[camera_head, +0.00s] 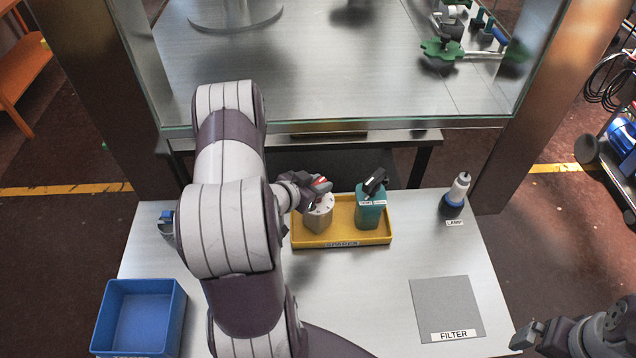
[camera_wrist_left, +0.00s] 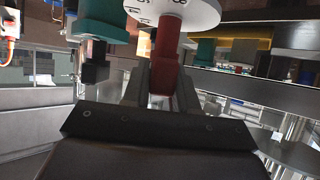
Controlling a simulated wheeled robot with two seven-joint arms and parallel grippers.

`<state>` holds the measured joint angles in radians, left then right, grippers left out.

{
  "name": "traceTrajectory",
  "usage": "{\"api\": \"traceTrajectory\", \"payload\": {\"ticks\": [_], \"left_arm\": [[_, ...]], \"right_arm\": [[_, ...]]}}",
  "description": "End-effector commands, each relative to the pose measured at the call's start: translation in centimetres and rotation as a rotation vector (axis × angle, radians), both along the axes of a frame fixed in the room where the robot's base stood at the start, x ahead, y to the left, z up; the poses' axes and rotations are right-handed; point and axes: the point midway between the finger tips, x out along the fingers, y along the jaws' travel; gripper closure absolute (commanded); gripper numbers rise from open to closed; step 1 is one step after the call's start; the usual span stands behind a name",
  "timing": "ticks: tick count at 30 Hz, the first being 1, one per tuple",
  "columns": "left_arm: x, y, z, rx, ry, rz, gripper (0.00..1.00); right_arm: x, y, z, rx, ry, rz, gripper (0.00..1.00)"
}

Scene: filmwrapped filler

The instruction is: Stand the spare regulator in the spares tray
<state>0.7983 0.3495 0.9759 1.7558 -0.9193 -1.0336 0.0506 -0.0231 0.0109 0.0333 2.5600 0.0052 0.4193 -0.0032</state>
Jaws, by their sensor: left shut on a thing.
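The spare regulator (camera_head: 319,217) has a grey body, a white dial face on top and a red knob. It is upright in or just over the left part of the yellow spares tray (camera_head: 343,240); I cannot tell whether its base touches the floor. My left gripper (camera_head: 317,187) is shut on the red knob. In the left wrist view the red knob (camera_wrist_left: 165,72) sits between the fingers, with the white dial (camera_wrist_left: 172,12) beyond it. My right gripper (camera_head: 522,336) is at the lower right, away from the tray; its jaw state is unclear.
A teal unit (camera_head: 370,210) with a black top stands in the tray's right part. A lamp (camera_head: 455,198) stands farther right. A grey mat labelled FILTER (camera_head: 442,300) and a blue bin (camera_head: 140,312) are toward the front. A glass-fronted cabinet (camera_head: 330,85) rises behind the table.

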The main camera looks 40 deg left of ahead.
Motion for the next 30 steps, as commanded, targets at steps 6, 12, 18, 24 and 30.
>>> {"api": "traceTrajectory", "payload": {"ticks": [6, 12, 18, 24, 30], "left_arm": [[0.1, 0.0, -0.2, 0.002, -0.003, 0.000, 1.00], [0.0, 0.0, -0.2, 0.000, 0.000, 0.000, 0.47], [0.0, 0.0, -0.1, 0.000, 0.000, 0.000, 0.47], [-1.9, 0.3, 1.1, 0.001, -0.001, 0.004, 0.47], [-6.2, 0.8, 3.5, 0.002, -0.001, 0.007, 0.47]], "right_arm": [[0.0, 0.0, -0.2, 0.000, 0.000, 0.000, 0.00], [0.0, 0.0, -0.2, 0.000, 0.000, 0.000, 0.00], [0.0, 0.0, -0.1, 0.000, 0.000, 0.000, 0.00], [0.0, 0.0, -0.3, 0.000, 0.000, 0.000, 0.00], [0.0, 0.0, -0.7, 0.000, 0.000, 0.000, 0.00]]}}
